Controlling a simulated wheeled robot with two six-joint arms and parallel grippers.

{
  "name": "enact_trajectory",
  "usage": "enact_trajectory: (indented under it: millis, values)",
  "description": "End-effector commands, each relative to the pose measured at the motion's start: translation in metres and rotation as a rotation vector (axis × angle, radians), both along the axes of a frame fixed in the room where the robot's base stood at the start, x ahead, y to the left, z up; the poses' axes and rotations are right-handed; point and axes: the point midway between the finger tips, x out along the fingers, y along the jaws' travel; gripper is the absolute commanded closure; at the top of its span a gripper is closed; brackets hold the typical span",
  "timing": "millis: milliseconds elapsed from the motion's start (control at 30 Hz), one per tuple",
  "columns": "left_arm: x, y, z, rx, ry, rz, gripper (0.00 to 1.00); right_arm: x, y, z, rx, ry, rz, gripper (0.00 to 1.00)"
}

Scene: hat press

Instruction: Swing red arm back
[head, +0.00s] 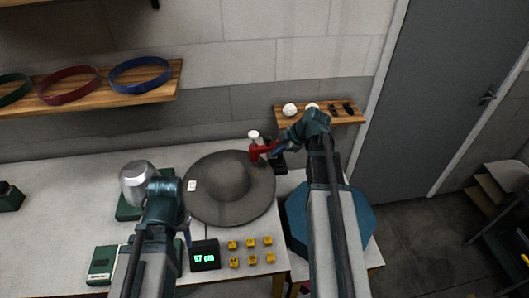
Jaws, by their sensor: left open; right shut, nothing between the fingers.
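The red arm (263,150) shows as a short red piece at the back right edge of the grey hat (230,205). A dark base (279,166) stands beside it. My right gripper (279,149) is shut and empty, right beside the red arm; I cannot tell whether they touch. The hat lies brim down on the table, with a small white tag (192,186) on its left brim. My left gripper (187,240) is open, low at the hat's front left, partly hidden by its own arm.
A silver dome (137,180) on a green base stands left of the hat. A digital display (205,255) and several yellow blocks (250,243) lie in front. Shelves hang on the wall.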

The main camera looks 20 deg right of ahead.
Motion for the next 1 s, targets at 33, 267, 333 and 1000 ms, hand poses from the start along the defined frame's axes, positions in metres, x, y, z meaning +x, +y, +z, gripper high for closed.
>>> enact_trajectory:
  millis: [33, 267, 333, 1000]
  values:
    - [0.0, 0.0, -0.002, 0.0, 0.0, 0.0, 0.5, 0.0, -0.01, 0.001, -0.003, -0.03, 0.008, 1.0]
    - [0.0, 0.0, -0.002, 0.0, 0.0, 0.0, 0.5, 0.0, -0.026, 0.006, -0.019, -0.095, 0.037, 1.0]
    - [0.0, 0.0, -0.003, 0.0, 0.0, 0.0, 0.5, 0.001, -0.026, 0.006, -0.02, -0.095, 0.038, 1.0]
    - [0.0, 0.0, -0.082, 0.0, 0.0, 0.0, 0.5, 0.047, 0.006, -0.074, -0.02, -0.093, 0.04, 1.0]
